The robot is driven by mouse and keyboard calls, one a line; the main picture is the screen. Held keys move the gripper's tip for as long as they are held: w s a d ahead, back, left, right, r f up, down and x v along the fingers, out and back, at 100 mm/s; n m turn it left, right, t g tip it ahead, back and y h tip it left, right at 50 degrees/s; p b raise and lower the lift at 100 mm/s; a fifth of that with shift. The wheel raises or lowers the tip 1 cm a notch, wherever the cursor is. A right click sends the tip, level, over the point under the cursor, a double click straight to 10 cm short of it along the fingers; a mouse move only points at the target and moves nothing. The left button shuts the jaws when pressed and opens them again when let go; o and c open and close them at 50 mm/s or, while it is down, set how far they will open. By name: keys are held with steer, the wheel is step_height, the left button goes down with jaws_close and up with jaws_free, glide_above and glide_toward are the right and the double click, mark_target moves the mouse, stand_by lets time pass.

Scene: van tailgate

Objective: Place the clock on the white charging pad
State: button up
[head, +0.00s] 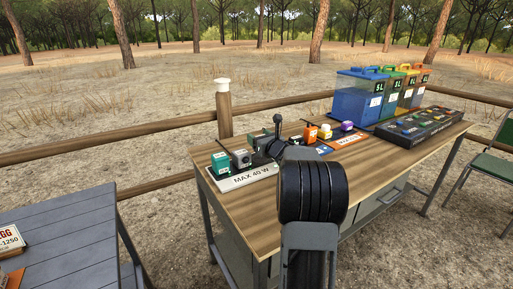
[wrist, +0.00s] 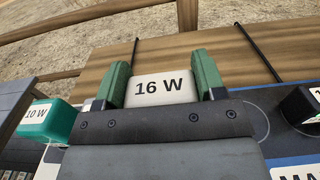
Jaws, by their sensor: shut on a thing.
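My gripper (wrist: 162,85) is shut on a white block (wrist: 160,88) marked "16 W", held between its two green fingers. Only the block's labelled side shows, so I cannot tell from its shape whether it is the clock. In the head view my gripper (head: 264,144) is over the table's left part, mostly hidden by my own arm. The white pad (head: 247,180) marked "MAX 40 W" lies at the table's left end. A teal box (head: 221,164) and a grey item (head: 241,158) stand at it. The teal box (wrist: 47,122) reads "10 W" in the wrist view.
Right of my gripper are a blue pad (head: 323,150), an orange item (head: 311,132), a yellow one (head: 326,131) and a purple one (head: 347,126). Coloured bins (head: 358,98) and a black tray (head: 420,127) stand further right. The table's front left top (head: 255,215) is bare.

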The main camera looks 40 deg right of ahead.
steer(key=shift+w+f+b, duration=0.15)
steer(key=shift+f+b, duration=0.05)
steer(key=shift+f, duration=0.7)
steer(key=shift+w+f+b, duration=0.1)
steer(key=shift+f+b, duration=0.05)
steer(key=shift+f, duration=0.75)
steer(key=shift+f, duration=0.15)
steer(key=o, duration=0.7)
steer(key=shift+r, duration=0.2)
steer(key=s, duration=1.2)
steer(key=shift+a, duration=0.3)
